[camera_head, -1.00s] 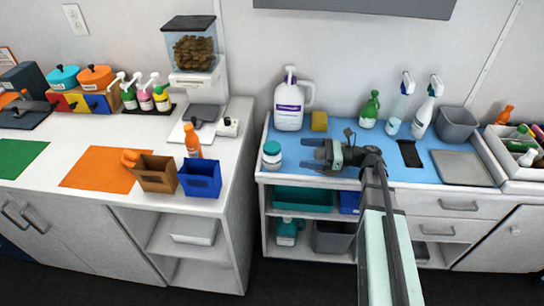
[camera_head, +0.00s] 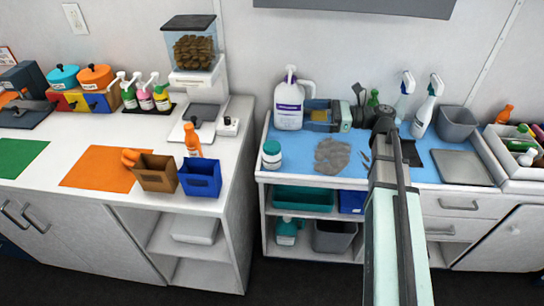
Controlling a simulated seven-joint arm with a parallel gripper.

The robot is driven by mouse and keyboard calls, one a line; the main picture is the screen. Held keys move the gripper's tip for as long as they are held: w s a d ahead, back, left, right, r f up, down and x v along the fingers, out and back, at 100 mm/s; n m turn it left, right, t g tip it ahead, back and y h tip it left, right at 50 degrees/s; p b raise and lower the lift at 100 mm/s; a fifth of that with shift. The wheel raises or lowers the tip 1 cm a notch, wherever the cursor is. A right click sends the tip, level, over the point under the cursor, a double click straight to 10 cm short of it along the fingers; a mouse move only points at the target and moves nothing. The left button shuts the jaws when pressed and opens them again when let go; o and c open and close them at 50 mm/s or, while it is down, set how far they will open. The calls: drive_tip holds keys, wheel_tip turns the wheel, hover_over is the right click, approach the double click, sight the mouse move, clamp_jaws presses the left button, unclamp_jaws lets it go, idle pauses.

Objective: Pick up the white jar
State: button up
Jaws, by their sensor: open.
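The white jar (camera_head: 272,156) with a teal lid stands upright at the front left corner of the blue mat (camera_head: 300,168) on the right counter. My gripper (camera_head: 311,115) is open and points left, farther back over the mat, to the right of and behind the jar and apart from it. The fingertips are close to the large white jug (camera_head: 288,106) in the picture. My arm hides part of the mat and the things behind it.
A grey cloth (camera_head: 332,157) lies right of the jar. Behind my arm stand a green bottle (camera_head: 373,98), spray bottles (camera_head: 423,113) and a grey bin (camera_head: 457,125). A gap separates this counter from the left one, where a blue box (camera_head: 201,178) stands near the edge.

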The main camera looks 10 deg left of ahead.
drive_tip(key=a+f+n+h, duration=0.2)
drive_tip(key=a+n, duration=0.1)
drive_tip(key=n+g+h, duration=0.2)
drive_tip(key=n+h, duration=0.7)
drive_tip(key=n, duration=1)
hover_over(271, 147)
drive_tip(key=s, duration=0.3)
wheel_tip(271, 147, down, 6)
drive_tip(key=r, duration=0.1)
wheel_tip(271, 147, up, 7)
drive_tip(key=a+n+t+h, duration=0.1)
drive_tip(key=n+t+h, duration=0.3)
drive_tip(key=n, duration=0.7)
drive_tip(key=a+n+t+h, duration=0.1)
drive_tip(key=a+n+h, duration=0.1)
drive_tip(key=n+h, duration=0.65)
drive_tip(key=w+d+f+n, duration=0.1)
drive_tip(key=f, duration=0.3)
drive_tip(key=d+f+n+y, duration=0.1)
drive_tip(key=f, duration=0.3)
drive_tip(key=w+f+n+y, duration=0.1)
drive_tip(key=f, duration=0.4)
drive_tip(key=shift+w+d+y, duration=0.25)
drive_tip(key=shift+w+d, duration=0.1)
drive_tip(key=shift+d, duration=0.05)
drive_tip(key=shift+a+x, duration=0.2)
drive_tip(key=shift+x, duration=2.4)
drive_tip(key=shift+w, duration=0.1)
